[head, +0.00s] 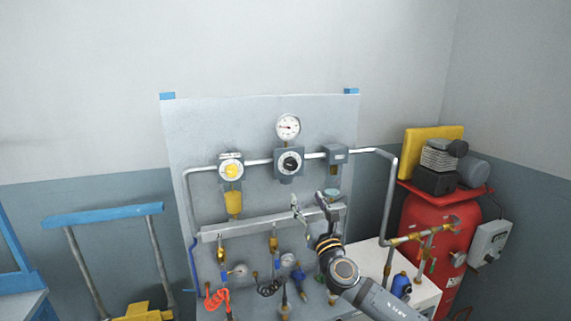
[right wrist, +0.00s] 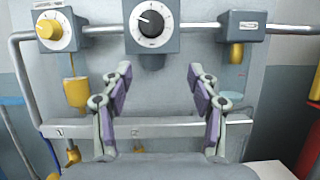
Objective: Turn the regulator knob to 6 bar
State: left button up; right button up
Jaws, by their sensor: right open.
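The regulator knob (head: 291,161) is black, on a grey block with a white dial ring, in the middle of the panel's pipe. It also shows in the right wrist view (right wrist: 151,23), at the top centre, with a white pointer mark aimed to the upper left. A round pressure gauge (head: 288,126) with a white face stands above it; its numbers are too small to read. My right gripper (head: 312,203) is below and slightly right of the knob, apart from it. In the right wrist view its fingers (right wrist: 158,88) are spread and empty. My left gripper is not in view.
A yellow knob (head: 231,170) is at the left on the same pipe (head: 260,161), with a yellow bowl below. A grey block (head: 336,154) is at the right. A rail (head: 262,222) with hanging fittings runs below. A red tank (head: 430,228) stands right.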

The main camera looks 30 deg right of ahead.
aim_at(292, 168)
jog(key=shift+n+t, duration=0.3)
jog(key=w+r+p, duration=0.1)
jog(key=w+r, duration=0.1)
jog(key=w+r+p, duration=0.1)
jog(key=w+r, duration=0.1)
jog(key=w, duration=0.1)
jog(key=w+r+p, duration=0.2)
jog(key=w, duration=0.1)
jog(key=shift+d, duration=0.4)
jog(key=shift+w+r, duration=0.15)
jog(key=shift+w, duration=0.15)
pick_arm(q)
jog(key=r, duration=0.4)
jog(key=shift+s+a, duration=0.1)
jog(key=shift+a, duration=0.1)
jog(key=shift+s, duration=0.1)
pick_arm(e)
jog(key=shift+c, duration=0.5)
jog(key=c, duration=1.1)
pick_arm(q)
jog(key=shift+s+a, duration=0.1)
pick_arm(e)
jog(key=shift+o, duration=0.2)
